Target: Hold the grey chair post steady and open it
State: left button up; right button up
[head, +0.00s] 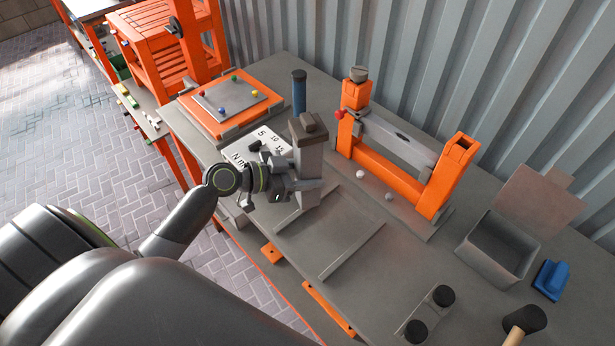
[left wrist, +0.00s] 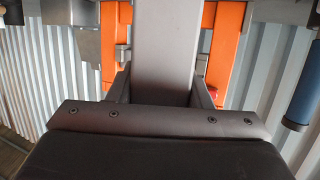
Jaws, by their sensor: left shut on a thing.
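The grey chair post (head: 311,158) stands upright on the bench, with a dark cap (head: 308,123) on its top. My left gripper (head: 303,187) is shut on the post, around its lower half, coming in from the left. The post's foot is partly hidden by the gripper. My right gripper is not in view.
An orange frame with a grey bar (head: 400,140) stands behind the post. A blue cylinder (head: 299,95) and a white card (head: 262,147) are close by. An open grey box (head: 497,250) and black knobs (head: 443,296) are at right.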

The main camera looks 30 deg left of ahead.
pick_arm(q)
jog(key=shift+d+f, duration=0.1)
jog(key=shift+f, duration=0.75)
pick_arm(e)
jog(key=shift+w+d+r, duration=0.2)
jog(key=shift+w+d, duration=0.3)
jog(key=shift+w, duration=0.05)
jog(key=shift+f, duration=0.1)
pick_arm(q)
jog(key=shift+f, duration=0.2)
jog(key=o, duration=1.4)
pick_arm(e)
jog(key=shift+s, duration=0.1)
pick_arm(q)
jog(key=shift+r, duration=0.1)
